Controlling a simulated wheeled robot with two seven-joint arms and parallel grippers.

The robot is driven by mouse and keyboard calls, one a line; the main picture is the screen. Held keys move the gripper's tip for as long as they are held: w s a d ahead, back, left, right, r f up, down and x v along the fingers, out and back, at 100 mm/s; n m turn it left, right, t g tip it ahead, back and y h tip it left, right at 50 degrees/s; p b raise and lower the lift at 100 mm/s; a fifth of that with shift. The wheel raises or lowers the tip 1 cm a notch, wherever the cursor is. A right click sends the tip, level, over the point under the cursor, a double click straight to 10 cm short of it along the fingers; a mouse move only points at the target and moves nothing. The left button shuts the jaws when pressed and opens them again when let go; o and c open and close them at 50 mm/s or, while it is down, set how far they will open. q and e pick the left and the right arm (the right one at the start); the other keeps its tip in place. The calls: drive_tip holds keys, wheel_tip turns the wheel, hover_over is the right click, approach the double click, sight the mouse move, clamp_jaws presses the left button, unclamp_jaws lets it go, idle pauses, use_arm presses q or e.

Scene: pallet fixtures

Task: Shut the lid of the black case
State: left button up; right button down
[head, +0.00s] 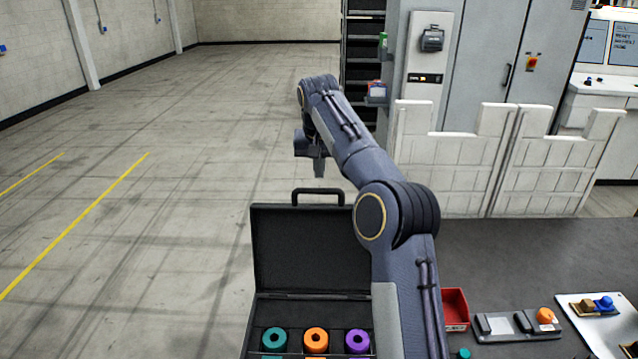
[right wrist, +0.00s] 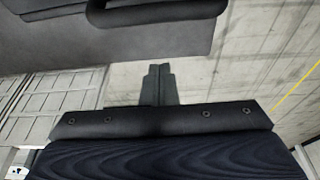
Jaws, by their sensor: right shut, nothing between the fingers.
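The black case (head: 250,338) stands open on the dark worktop, with its lid (head: 310,248) raised upright at its far side. A handle (head: 318,193) sticks up from the lid's top edge. Teal, orange and purple ring-shaped pieces (head: 316,340) sit in the case. My right arm reaches over the right part of the lid and hides it. My right gripper (head: 319,172) points down beyond the lid, just above the handle in the picture. Its fingers are together and empty in the right wrist view (right wrist: 158,85). My left gripper is not in view.
A red bin (head: 455,308), a grey fixture (head: 518,324) with an orange piece and a white board (head: 600,330) with a blue piece lie right of the case. White barriers (head: 455,165) stand behind the worktop. Open floor (head: 150,220) lies to the left.

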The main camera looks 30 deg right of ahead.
drive_tip(key=shift+s+a+f+b, duration=0.25)
drive_tip(key=shift+s+a, duration=0.25)
drive_tip(key=shift+s, duration=0.3)
drive_tip(key=shift+s+a+f+b, duration=0.25)
drive_tip(key=shift+s+a, duration=0.2)
drive_tip(key=shift+s, duration=0.3)
